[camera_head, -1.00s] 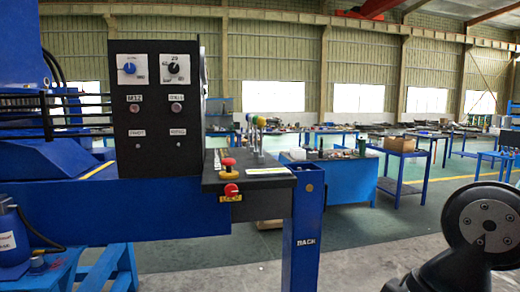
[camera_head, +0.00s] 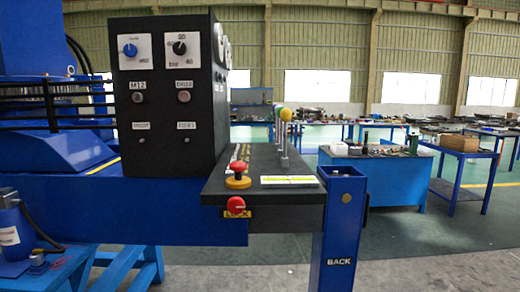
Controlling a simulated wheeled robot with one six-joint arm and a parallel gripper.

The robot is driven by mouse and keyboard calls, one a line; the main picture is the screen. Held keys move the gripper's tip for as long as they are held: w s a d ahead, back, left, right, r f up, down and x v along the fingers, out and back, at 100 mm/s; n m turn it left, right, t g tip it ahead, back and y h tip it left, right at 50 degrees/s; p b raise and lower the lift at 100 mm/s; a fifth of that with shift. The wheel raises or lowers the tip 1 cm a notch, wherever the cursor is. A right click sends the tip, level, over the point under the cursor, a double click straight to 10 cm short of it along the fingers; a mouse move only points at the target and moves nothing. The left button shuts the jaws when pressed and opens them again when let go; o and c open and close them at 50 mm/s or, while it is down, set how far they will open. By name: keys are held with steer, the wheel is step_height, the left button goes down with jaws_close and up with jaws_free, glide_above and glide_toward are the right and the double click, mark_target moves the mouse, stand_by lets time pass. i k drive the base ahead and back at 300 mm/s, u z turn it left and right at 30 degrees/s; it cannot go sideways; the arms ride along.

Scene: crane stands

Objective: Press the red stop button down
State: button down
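A red mushroom-shaped button (camera_head: 239,168) on a yellow base sits on top of the dark console (camera_head: 265,198), near its front left corner. It stands raised above the base. A second red knob (camera_head: 236,203) is on the console's front face, just below, with a yellow label (camera_head: 238,214) behind it. My gripper is outside the view.
A black panel (camera_head: 165,112) with dials rises behind and left of the buttons. Upright levers with coloured knobs (camera_head: 285,115) stand at the back of the console. A blue post (camera_head: 340,215) is at right. Floor is open at the lower right.

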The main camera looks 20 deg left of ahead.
mark_target(237, 167)
steer(key=u, duration=0.3)
steer(key=i, duration=0.4)
steer(key=u, duration=0.45)
